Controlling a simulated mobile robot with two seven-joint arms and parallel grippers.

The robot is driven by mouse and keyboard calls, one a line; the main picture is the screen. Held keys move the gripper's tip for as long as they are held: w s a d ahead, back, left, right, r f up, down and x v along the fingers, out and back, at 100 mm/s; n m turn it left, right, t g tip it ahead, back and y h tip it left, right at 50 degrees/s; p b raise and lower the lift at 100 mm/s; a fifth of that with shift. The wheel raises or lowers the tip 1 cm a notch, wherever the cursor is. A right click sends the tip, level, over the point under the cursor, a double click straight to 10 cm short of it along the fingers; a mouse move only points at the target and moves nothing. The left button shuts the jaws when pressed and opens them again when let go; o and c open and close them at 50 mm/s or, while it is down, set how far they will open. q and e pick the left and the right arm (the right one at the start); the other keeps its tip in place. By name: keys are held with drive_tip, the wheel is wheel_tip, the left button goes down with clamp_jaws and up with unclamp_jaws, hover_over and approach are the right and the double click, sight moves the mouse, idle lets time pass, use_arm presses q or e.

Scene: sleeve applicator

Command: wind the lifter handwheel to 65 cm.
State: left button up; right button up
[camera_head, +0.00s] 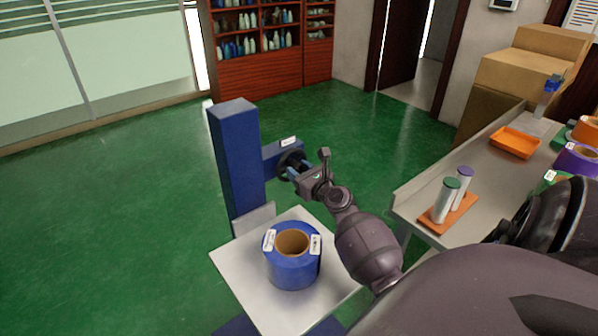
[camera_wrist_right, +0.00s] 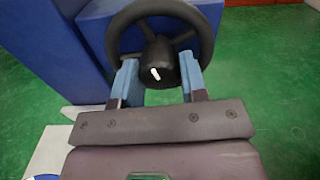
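The lifter's blue column (camera_head: 234,150) stands left of centre in the head view, with a blue side arm carrying the dark handwheel (camera_head: 287,159). The handwheel fills the top of the right wrist view (camera_wrist_right: 160,68), its hub bearing a short white mark. My right gripper (camera_head: 295,173) is at the wheel. In the right wrist view its two blue fingers (camera_wrist_right: 161,82) stand apart, one on each side of the hub, with nothing clearly clamped between them. The lifter's pale platform (camera_head: 243,282) bears a blue roll (camera_head: 291,270). No height reading is legible. My left gripper is out of view.
A bench (camera_head: 415,197) on the right holds an orange board (camera_head: 440,222) with two capped cylinders, an orange tray (camera_head: 514,143) and coloured rolls. Cardboard boxes (camera_head: 520,75) stand behind it. Shelves (camera_head: 265,45) stand at the back. The green floor left of the lifter is clear.

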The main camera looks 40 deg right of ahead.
drive_tip(key=shift+c, duration=1.1)
drive_tip(key=shift+n, duration=0.3)
